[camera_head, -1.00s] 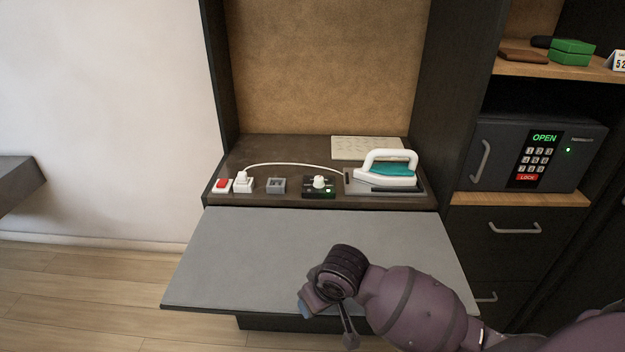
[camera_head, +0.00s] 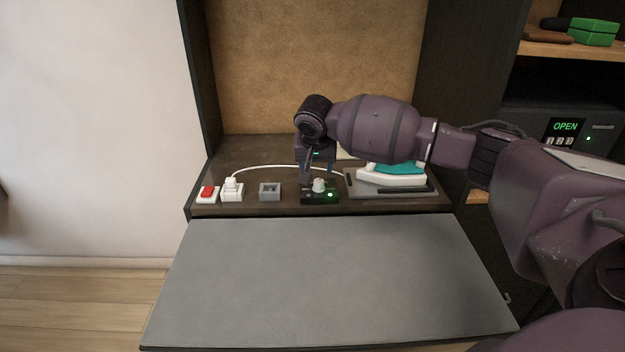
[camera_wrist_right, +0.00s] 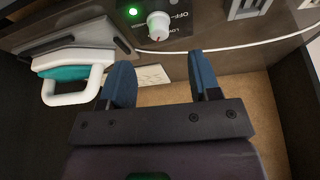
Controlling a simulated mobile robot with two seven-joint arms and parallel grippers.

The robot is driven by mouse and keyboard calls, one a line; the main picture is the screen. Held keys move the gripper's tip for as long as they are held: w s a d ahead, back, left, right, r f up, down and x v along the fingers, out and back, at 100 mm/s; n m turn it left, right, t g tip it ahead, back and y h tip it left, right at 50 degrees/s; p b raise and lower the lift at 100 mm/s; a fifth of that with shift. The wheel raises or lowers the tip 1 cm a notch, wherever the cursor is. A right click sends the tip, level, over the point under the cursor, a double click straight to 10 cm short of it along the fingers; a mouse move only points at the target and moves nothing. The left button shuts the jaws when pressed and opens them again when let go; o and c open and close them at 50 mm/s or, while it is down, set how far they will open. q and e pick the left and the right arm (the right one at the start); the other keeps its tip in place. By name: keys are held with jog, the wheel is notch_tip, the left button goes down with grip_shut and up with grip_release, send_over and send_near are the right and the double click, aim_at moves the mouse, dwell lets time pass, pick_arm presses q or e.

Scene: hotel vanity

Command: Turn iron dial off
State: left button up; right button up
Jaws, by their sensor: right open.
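The iron dial is a white knob (camera_head: 319,185) on a small black control box (camera_head: 312,198) with a lit green light, on the dark shelf. In the right wrist view the knob (camera_wrist_right: 158,22) is near the top, beside "OFF" and "LOW" lettering. The teal and white iron (camera_head: 393,174) rests on its plate right of the box, partly hidden by my right arm. My right gripper (camera_head: 316,178) is by the box, just behind the knob. In the wrist view its blue fingers (camera_wrist_right: 162,75) are apart with nothing between them, and the knob lies beyond their tips. My left gripper is not in view.
A red switch (camera_head: 208,193), a plugged-in white socket (camera_head: 232,190) and a grey socket (camera_head: 270,191) stand left of the box. A white cord (camera_head: 262,168) runs behind them. The grey ironing board (camera_head: 325,280) in front is clear. A safe (camera_head: 560,135) is at right.

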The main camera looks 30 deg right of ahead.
aim_at(319, 180)
jog(key=shift+m, duration=0.3)
jog(key=b+x, duration=0.1)
jog(key=x, duration=0.5)
jog(key=w+d+b+x, duration=0.1)
jog(key=x, duration=0.2)
jog(key=shift+w+d+r+b, duration=0.1)
jog(key=shift+d+r+b, duration=0.05)
jog(key=shift+r+b, duration=0.15)
jog(key=shift+w+d+f, duration=0.15)
jog(key=shift+w+f, duration=0.05)
jog(key=shift+f, duration=0.3)
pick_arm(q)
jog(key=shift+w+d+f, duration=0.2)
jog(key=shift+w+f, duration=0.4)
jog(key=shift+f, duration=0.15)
